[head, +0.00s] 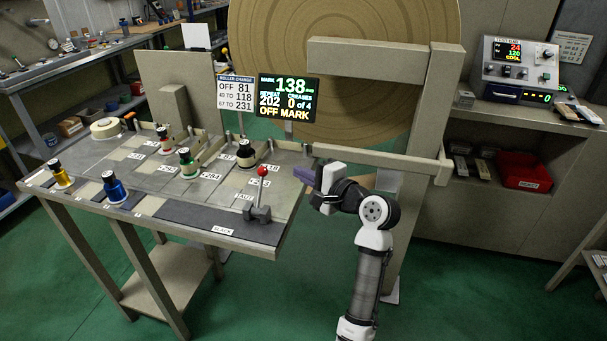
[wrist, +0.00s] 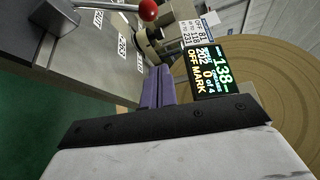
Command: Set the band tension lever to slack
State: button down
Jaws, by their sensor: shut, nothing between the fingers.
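The band tension lever has a red ball knob (head: 263,171) on a thin rod above a dark grey base (head: 257,213). It stands at the table's front right corner, and its rod looks near upright. A white label (head: 222,231), seemingly "SLACK", is on the front edge, and a "TAUT" label (head: 243,196) lies behind the lever. My gripper (head: 305,177) is to the right of the knob, apart from it, with its purple fingers pointing left. In the wrist view the closed fingers (wrist: 157,85) hold nothing, and the red knob (wrist: 148,9) shows at the top.
Colored spools, among them a blue one (head: 115,187) and a green one (head: 188,162), stand on the table (head: 150,181). A display (head: 289,97) reads "OFF MARK". A beige beam (head: 380,160) runs just behind my arm. Green floor is open in front.

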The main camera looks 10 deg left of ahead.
aim_at(260, 190)
jog(key=p+x, duration=0.1)
jog(key=x, duration=0.5)
jog(key=shift+a+r, duration=0.1)
jog(key=shift+r, duration=0.05)
jog(key=shift+s+a+r+p, duration=0.1)
jog(key=shift+s+a+p, duration=0.25)
jog(key=shift+s, duration=0.25)
jog(key=shift+s+a+r+p, duration=0.1)
jog(key=shift+s+a+p, duration=0.25)
jog(key=shift+s, duration=0.8)
jog(key=shift+s+r+n+b, duration=0.2)
jog(key=shift+s+n+b, duration=0.05)
jog(key=shift+n+b, duration=0.05)
